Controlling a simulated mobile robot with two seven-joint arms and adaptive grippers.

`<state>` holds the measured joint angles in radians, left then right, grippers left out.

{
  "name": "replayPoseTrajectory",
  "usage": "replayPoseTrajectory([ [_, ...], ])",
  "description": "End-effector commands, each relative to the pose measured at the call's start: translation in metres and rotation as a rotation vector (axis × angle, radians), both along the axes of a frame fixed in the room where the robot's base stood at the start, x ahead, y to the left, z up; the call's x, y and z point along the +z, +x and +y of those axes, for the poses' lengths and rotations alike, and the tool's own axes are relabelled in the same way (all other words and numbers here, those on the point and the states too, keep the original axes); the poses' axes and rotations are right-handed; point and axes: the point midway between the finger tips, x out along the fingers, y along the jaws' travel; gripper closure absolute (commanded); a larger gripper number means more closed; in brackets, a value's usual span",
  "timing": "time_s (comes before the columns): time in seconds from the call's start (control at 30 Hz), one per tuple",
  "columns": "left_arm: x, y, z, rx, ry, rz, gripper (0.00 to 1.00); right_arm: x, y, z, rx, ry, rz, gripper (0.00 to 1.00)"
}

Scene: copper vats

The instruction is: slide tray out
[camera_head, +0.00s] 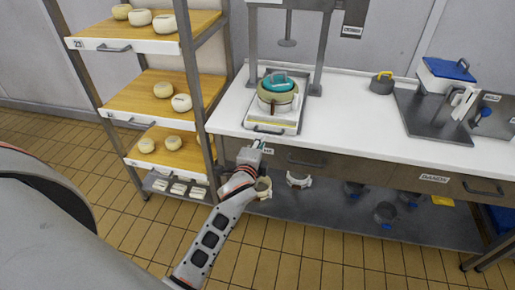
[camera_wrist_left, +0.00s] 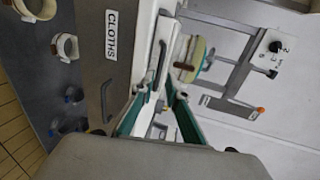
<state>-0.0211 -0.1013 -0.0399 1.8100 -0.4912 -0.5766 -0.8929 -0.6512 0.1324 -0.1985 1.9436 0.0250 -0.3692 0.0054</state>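A white tray (camera_head: 286,125) with a dark handle (camera_head: 268,131) lies on the white worktop, under the press frame. It bears a round mould with a teal lid (camera_head: 278,83). My left gripper (camera_head: 256,148) is at the worktop's front edge, just below and left of the handle. In the left wrist view its two green-lined fingers (camera_wrist_left: 158,90) are spread and empty. The tray's handle (camera_wrist_left: 161,65) shows just beyond the fingertips; I cannot tell whether they touch it. My right gripper is in neither view.
The rack (camera_head: 190,75) at left holds boards with white cheeses. Drawers sit under the worktop; one labelled CLOTHS (camera_wrist_left: 108,60) is close to my left gripper. Pots and rings stand on the lower shelf (camera_head: 330,210).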

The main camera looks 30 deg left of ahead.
Motion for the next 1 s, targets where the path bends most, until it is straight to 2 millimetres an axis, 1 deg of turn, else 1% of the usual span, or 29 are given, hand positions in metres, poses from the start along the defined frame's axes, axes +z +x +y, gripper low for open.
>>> replayPoseTrajectory([
  [0.03,0.001,-0.01,-0.003,-0.001,-0.001,0.001,0.86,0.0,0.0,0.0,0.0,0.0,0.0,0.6],
  [0.1,0.003,-0.019,-0.005,-0.001,0.0,0.001,0.86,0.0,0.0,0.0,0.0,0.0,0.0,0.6],
  [0.2,0.006,-0.028,-0.007,0.0,0.0,0.001,0.86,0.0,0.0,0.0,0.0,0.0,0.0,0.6],
  [0.3,0.007,-0.034,-0.008,0.0,0.0,0.0,0.86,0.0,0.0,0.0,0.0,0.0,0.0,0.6],
  [0.83,0.008,-0.035,-0.009,0.0,-0.001,0.0,0.86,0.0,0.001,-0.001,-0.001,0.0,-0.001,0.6],
  [0.93,0.0,-0.04,-0.011,-0.005,-0.029,0.005,0.86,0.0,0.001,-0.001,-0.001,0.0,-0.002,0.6],
  [1.0,-0.014,-0.049,-0.015,-0.013,-0.083,0.016,0.86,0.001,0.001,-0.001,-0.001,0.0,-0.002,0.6],
])
